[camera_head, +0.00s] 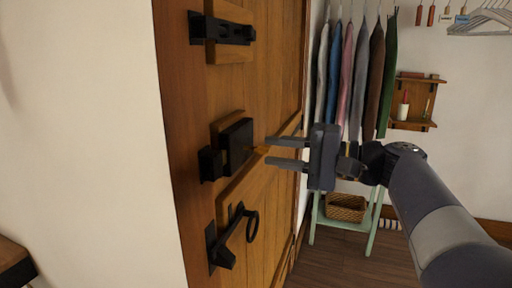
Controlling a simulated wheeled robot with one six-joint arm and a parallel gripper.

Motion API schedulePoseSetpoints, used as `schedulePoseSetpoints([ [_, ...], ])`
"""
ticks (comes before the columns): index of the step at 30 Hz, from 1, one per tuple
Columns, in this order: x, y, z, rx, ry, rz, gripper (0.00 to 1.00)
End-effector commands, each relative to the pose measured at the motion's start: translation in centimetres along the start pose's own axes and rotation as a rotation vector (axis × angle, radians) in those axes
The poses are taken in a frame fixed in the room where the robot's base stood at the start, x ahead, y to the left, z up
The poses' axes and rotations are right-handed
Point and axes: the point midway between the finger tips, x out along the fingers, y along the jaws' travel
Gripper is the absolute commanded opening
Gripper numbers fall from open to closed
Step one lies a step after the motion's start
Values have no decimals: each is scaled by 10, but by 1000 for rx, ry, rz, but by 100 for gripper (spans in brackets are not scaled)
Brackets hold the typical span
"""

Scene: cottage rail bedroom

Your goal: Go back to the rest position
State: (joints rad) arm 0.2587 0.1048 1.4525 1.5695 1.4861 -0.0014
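My gripper (268,151) is open, with its two dark fingers apart and pointing left at the wooden door (266,95). A small brass-coloured piece, which looks like a key (260,149), sticks out from the black lock box (238,146) on the door. Its outer end is at or just short of my fingertips, level with the gap between them. I cannot tell whether they touch it. My arm reaches in from the lower right.
Behind my arm, clothes (348,75) hang over a green rack with a wicker basket (345,207). A wooden wall shelf (411,124) is at right. Some dark floor (325,268) is clear.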

Motion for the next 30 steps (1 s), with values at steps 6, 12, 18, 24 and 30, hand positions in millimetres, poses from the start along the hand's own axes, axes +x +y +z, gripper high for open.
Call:
schedulePoseSetpoints([
  [6,25,0,0,0,-2,0,26],
  [12,32,-1,0,7,1,0,26],
  [18,32,0,0,12,1,0,26],
  [24,29,0,0,9,2,0,26],
  [30,10,0,-1,-1,5,0,26],
])
